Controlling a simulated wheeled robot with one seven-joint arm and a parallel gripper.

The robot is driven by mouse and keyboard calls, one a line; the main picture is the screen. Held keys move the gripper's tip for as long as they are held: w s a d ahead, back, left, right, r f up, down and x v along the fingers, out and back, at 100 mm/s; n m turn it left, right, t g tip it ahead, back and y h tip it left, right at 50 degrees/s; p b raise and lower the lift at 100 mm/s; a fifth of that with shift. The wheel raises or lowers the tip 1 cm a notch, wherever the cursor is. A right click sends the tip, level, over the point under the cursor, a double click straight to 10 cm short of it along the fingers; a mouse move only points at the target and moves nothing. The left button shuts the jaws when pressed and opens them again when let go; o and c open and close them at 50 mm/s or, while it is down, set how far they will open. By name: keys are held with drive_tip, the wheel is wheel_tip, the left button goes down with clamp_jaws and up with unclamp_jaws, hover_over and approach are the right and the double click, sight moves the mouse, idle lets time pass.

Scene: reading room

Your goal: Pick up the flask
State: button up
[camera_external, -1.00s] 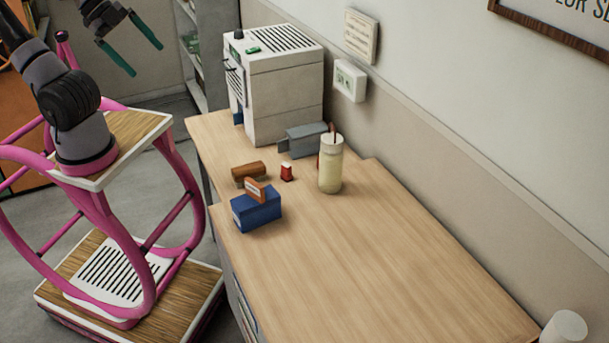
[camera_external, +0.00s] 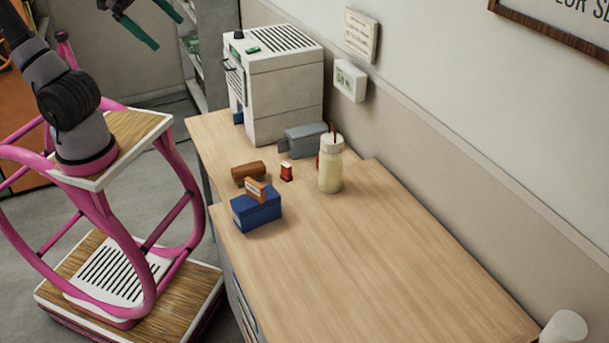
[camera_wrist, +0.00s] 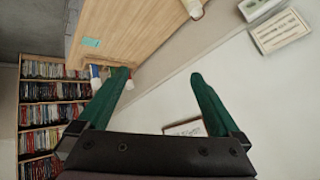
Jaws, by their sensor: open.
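A cream bottle-shaped flask (camera_external: 330,172) with a pale cap stands upright on the desk (camera_external: 340,255), with a thin dark red stick showing above it. In the wrist view, a pale cylinder (camera_wrist: 193,8) at the top edge, partly cut off, looks like this flask. My gripper (camera_external: 169,34) is high at the upper left in the external view, well away from the flask and partly out of frame. Its two green fingers (camera_wrist: 158,76) are spread with nothing between them in the wrist view.
A blue box (camera_external: 257,212), brown roll (camera_external: 248,171), small red item (camera_external: 287,171) and grey device (camera_external: 305,140) sit near the flask. A white machine (camera_external: 285,90) stands behind. A white cylinder (camera_external: 565,328) is at the desk's near right end. The desk's middle is clear.

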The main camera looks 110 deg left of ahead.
sight(341, 160)
drive_tip(key=w+a+f+n+t+y, duration=0.25)
drive_tip(key=w+a+n+t, duration=0.55)
drive_tip(key=w+a, duration=1.75)
wheel_tip(341, 160, down, 45)
drive_tip(key=s+m, duration=0.1)
drive_tip(key=shift+t+y, duration=0.4)
drive_tip(key=shift+y, duration=0.05)
drive_tip(key=x, duration=1)
drive_tip(key=shift+w+a+f, duration=0.2)
drive_tip(key=shift+a+f, duration=0.1)
drive_tip(key=shift+f, duration=0.05)
drive_tip(key=c, duration=1.4)
drive_tip(key=shift+r, duration=0.1)
